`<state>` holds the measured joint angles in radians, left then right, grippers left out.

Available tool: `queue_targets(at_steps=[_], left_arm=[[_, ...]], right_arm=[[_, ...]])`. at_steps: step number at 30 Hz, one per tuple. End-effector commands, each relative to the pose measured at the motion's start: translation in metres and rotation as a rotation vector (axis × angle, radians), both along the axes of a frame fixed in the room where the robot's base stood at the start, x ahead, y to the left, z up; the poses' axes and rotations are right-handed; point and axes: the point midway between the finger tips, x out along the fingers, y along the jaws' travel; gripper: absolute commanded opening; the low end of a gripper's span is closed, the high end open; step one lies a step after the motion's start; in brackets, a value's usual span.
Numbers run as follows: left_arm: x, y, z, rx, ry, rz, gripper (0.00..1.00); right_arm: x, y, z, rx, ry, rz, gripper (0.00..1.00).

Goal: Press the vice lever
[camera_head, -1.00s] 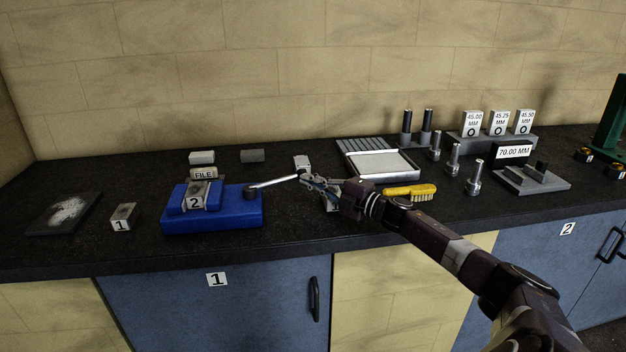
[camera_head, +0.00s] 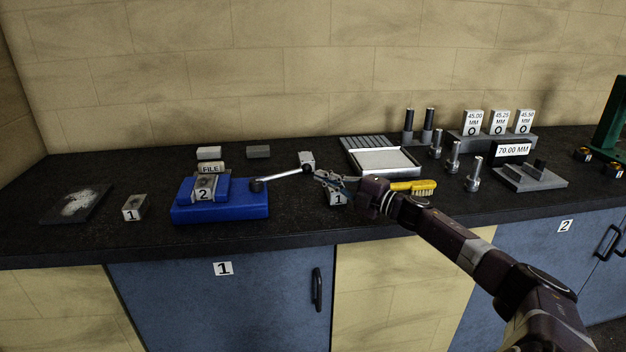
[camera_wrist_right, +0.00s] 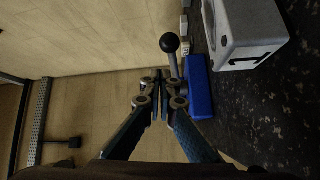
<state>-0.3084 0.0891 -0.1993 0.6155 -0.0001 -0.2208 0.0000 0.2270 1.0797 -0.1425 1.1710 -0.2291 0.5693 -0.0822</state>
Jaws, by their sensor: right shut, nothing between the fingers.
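The blue vice (camera_head: 240,213) stands on the bench left of centre, with a grey block labelled 2 (camera_head: 203,188) on it. Its lever (camera_head: 285,174) is a thin metal rod with a dark round end by the vice; the rod slants up to the right. My right gripper (camera_head: 318,176) is shut and empty, its tips close to the lever's right end. In the right wrist view, the lever's black ball (camera_wrist_right: 170,42) shows ahead of the fingertips (camera_wrist_right: 160,85), with the rod partly hidden behind them. Contact cannot be told. My left gripper is out of view.
A block labelled 1 (camera_head: 337,199) sits under my right gripper. A yellow brush (camera_head: 415,187), a tray (camera_head: 383,175) and several metal pins stand to the right. A small white block (camera_head: 306,158) is just behind the lever. Bench is clear in front of the vice.

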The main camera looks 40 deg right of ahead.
Motion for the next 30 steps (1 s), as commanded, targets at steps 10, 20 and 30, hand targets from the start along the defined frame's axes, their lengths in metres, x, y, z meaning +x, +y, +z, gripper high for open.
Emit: queue_targets(at_steps=[10,20,30], left_arm=[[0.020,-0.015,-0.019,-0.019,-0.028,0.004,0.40],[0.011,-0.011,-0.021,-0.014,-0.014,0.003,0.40],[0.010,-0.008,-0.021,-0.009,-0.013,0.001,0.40]], right_arm=[[-0.030,-0.046,-0.007,-0.001,0.003,0.001,0.00],[-0.035,-0.053,-0.006,0.000,0.003,0.003,0.00],[-0.035,-0.052,-0.006,0.000,0.002,0.002,0.00]])
